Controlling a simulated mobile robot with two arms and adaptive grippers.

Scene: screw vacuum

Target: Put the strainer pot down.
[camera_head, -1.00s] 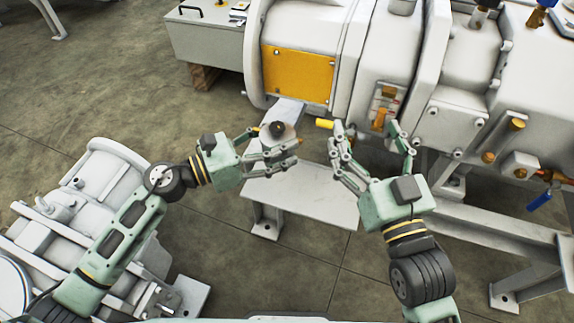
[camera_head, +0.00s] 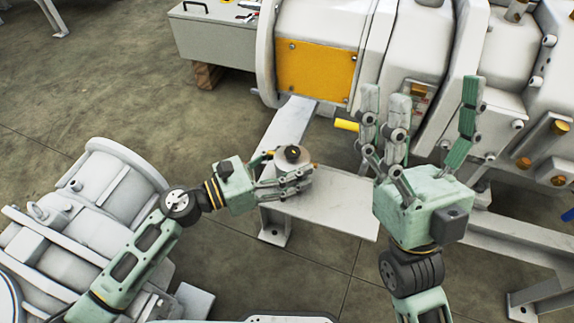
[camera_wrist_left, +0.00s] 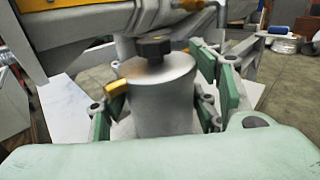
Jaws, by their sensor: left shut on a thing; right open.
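The strainer pot (camera_head: 295,167) is a small grey cylinder with a dark knob on top. My left gripper (camera_head: 284,178) is shut around it, above or at a pale metal plate in the head view; I cannot tell whether the pot touches the plate. In the left wrist view the pot (camera_wrist_left: 160,97) stands upright between the green finger pads of the gripper (camera_wrist_left: 160,112). My right gripper (camera_head: 424,125) is open and empty, fingers pointing up the picture, in front of the large machine.
The pale metal plate (camera_head: 335,200) lies low in front of the large grey machine (camera_head: 335,35) with its yellow panel (camera_head: 314,68). A yellow-tipped pipe (camera_head: 346,125) sticks out near my right gripper. Another grey machine part (camera_head: 110,185) stands at the left. Floor is clear between.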

